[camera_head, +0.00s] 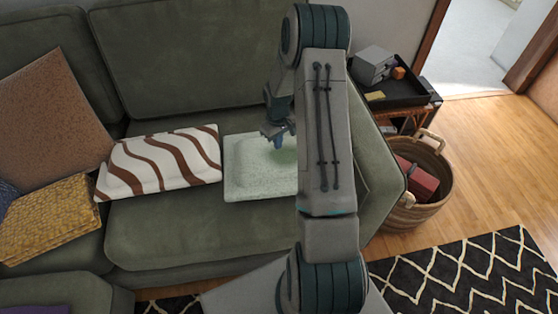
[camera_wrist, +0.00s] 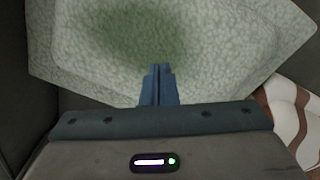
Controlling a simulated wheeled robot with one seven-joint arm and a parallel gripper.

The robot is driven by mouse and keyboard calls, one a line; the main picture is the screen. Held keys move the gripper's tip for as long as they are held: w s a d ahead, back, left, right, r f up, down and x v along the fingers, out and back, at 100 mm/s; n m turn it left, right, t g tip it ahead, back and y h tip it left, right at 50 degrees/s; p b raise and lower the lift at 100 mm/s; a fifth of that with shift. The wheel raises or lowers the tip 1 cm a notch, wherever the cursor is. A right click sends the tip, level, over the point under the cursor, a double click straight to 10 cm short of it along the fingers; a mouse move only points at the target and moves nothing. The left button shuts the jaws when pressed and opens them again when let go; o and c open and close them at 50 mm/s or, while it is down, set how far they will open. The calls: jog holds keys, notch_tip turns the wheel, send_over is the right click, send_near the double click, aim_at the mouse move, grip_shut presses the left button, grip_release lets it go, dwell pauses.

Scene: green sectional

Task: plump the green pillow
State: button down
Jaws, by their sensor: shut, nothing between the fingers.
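The green pillow (camera_head: 250,172) is pale green and lies flat on the sofa seat at its right end. My arm covers its right part in the head view. In the wrist view the pillow (camera_wrist: 215,50) fills most of the upper picture, with a darker green patch near its top middle. My gripper (camera_head: 280,144) is over the pillow, pointing down. In the wrist view the fingers of my gripper (camera_wrist: 160,70) are together with nothing between them, in front of the pillow. I cannot tell whether the fingertips touch it.
A white and brown striped pillow (camera_head: 165,162) lies just left of the green one. A brown cushion (camera_head: 58,110) and a yellow woven item (camera_head: 50,215) are further left on the green sofa (camera_head: 180,235). A wicker basket (camera_head: 432,180) and a black tray (camera_head: 390,92) stand right.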

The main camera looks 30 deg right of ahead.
jog(key=shift+f, duration=0.15)
jog(key=shift+f+b, duration=0.5)
jog(key=shift+f, duration=0.1)
jog(key=shift+f, duration=0.15)
dwell(0.7)
jog(key=shift+r+p, duration=0.3)
jog(key=shift+r, duration=0.5)
jog(key=shift+r+p, duration=1.85)
jog(key=shift+r, duration=1.15)
jog(key=shift+r, duration=0.1)
